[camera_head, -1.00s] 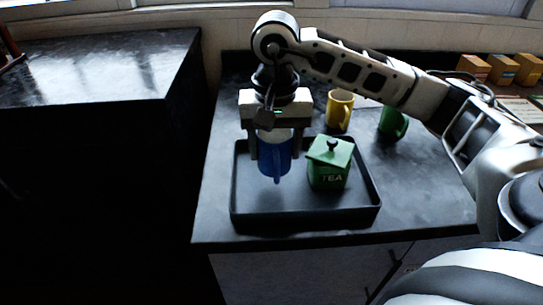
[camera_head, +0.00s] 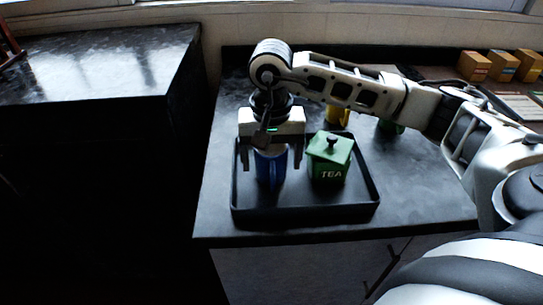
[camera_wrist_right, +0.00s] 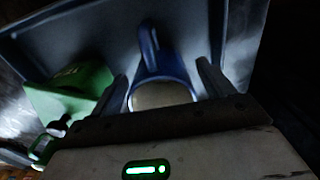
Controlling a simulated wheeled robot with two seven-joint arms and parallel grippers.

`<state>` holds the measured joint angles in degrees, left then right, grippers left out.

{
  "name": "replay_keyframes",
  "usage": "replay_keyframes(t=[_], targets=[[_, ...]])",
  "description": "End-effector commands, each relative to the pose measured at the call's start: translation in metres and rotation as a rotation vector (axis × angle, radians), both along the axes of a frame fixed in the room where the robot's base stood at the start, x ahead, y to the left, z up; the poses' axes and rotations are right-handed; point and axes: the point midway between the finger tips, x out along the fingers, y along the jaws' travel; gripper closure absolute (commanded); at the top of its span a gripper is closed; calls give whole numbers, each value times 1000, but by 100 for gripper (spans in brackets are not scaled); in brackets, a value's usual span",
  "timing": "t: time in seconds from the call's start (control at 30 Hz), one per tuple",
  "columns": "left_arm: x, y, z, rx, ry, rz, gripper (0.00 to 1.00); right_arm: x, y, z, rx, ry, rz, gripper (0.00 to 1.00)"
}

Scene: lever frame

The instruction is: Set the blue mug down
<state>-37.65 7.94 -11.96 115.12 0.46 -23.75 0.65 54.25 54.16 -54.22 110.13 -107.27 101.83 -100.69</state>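The blue mug (camera_head: 270,172) stands upright inside the black tray (camera_head: 305,213), at its left, and seems to rest on the tray floor. My right gripper (camera_head: 271,164) is directly above it and open, one finger on each side of the mug with gaps. In the right wrist view the mug (camera_wrist_right: 161,85) sits between the spread fingers, its handle pointing away from the gripper. My left gripper is not in view.
A green TEA canister (camera_head: 329,160) stands in the tray right of the mug. A yellow mug (camera_head: 338,114) and a green mug (camera_head: 390,127) are behind, partly hidden by my right arm. Small boxes (camera_head: 502,66) stand at the back right. The counter's front right is clear.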

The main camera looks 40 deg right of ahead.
Motion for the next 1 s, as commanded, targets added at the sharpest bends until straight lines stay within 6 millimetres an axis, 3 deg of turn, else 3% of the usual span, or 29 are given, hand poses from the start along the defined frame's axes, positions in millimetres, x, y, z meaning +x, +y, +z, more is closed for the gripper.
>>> replay_keyframes(t=[0.27,0.33,0.63,0.8,1.0], targets=[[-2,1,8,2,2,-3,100,0,0,8,0,0,-1,20],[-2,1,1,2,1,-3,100,1,0,14,0,-4,-1,20],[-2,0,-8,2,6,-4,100,1,1,80,1,-6,2,20],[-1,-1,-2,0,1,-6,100,1,0,111,-1,-4,-1,20],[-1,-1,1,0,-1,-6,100,0,0,124,0,0,0,20]])
